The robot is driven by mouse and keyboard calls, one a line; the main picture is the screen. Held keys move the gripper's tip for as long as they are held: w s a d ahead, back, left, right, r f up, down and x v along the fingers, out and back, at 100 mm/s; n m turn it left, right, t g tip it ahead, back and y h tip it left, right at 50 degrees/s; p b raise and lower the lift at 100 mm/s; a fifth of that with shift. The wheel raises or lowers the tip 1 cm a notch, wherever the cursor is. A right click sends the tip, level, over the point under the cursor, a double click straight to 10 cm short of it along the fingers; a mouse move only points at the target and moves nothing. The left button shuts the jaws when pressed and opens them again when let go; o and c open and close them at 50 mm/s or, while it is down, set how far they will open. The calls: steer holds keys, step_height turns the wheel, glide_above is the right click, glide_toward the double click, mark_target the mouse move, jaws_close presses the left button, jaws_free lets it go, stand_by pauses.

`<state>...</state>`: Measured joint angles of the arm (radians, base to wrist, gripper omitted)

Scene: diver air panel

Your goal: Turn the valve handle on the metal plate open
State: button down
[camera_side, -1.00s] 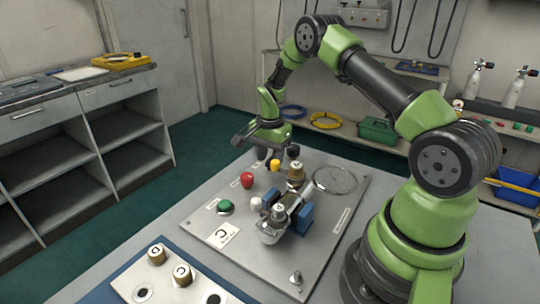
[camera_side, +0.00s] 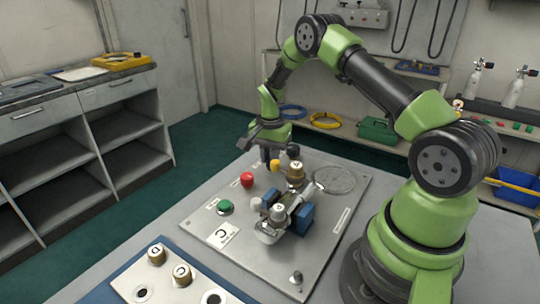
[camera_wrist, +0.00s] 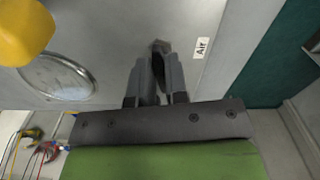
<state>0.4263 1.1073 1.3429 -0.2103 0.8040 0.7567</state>
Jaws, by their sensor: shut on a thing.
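The metal plate (camera_side: 335,225) lies on the grey table and carries several knobs and fittings. My gripper (camera_side: 266,160) is low over its far left part, fingers pointing down. In the wrist view, my gripper (camera_wrist: 160,58) is shut on a dark grey piece (camera_wrist: 160,48) that looks like the valve handle. Most of that handle is hidden between the fingers, so its exact angle cannot be told. A yellow knob (camera_side: 275,165) stands close in front of the fingers and shows large in the wrist view (camera_wrist: 25,30).
A red knob (camera_side: 247,180), a green button (camera_side: 225,207), a black knob (camera_side: 293,152) and a brass cap marked A (camera_side: 295,172) crowd the plate nearby.

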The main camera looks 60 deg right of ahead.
steer(key=n, duration=0.7)
steer(key=shift+s, duration=0.1)
steer(key=n, duration=0.6)
steer(key=shift+d+n, duration=0.15)
steer(key=shift+n, duration=0.25)
steer(key=shift+s, duration=0.1)
steer(key=c, duration=1.1)
jaws_free()
steer(key=shift+r, duration=0.1)
step_height(320, 180, up, 10)
steer(key=shift+f, duration=0.1)
